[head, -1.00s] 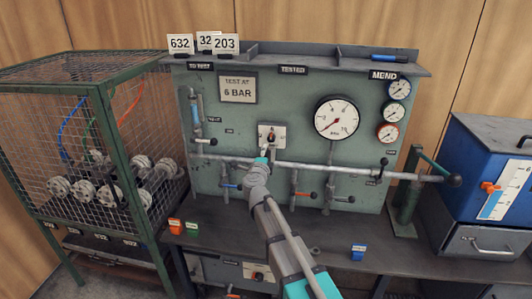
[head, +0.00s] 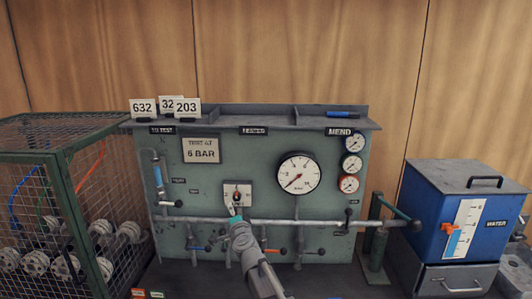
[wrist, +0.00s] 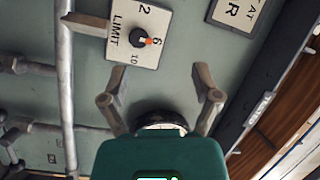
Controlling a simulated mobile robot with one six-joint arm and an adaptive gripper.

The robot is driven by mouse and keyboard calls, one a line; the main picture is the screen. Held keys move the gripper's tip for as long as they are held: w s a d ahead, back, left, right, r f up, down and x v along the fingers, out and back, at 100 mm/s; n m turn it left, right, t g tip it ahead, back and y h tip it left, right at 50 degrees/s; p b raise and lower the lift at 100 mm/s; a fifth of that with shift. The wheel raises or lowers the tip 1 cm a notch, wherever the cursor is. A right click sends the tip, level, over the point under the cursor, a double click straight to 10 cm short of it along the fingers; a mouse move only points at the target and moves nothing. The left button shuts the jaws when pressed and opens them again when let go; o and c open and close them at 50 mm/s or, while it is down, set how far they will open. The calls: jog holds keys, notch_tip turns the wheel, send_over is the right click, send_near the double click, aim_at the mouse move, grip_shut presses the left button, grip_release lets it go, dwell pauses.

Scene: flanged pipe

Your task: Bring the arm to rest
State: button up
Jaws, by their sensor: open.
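My gripper (wrist: 160,88) is open and empty in the wrist view, its two fingers spread apart in front of the green panel. A white plate marked LIMIT (wrist: 138,32) with a black knob (wrist: 140,38) and an orange pointer lies just beyond the fingers, apart from them. In the head view my gripper (head: 234,212) is in front of the panel (head: 210,235), close to the same white plate (head: 243,188). My arm reaches up to it from the bottom edge.
A horizontal grey pipe (head: 320,222) with several valve handles crosses the panel. A large gauge (head: 299,173) sits right of the plate. A wire cage (head: 110,205) stands at left, a blue water box (head: 470,225) at right. Number cards (head: 143,108) stand on the top shelf.

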jog(key=s+d+f+n+g+h+p, duration=0.2)
jog(key=s+d+f+n+g, duration=0.1)
jog(key=s+d, duration=0.6)
jog(key=s+d+f+n+g+h+p, duration=0.2)
jog(key=s+d+f+n+g, duration=0.2)
jog(key=s+d+g, duration=0.4)
jog(key=s+d+f+n+g+h+p, duration=0.2)
jog(key=s+d+g, duration=0.4)
jog(key=s+d, duration=0.4)
notch_tip(320, 180, down, 3)
jog(key=shift+s+d+r+n+p, duration=0.15)
jog(key=shift+s+d+n+p, duration=0.15)
jog(key=shift+d+n, duration=0.45)
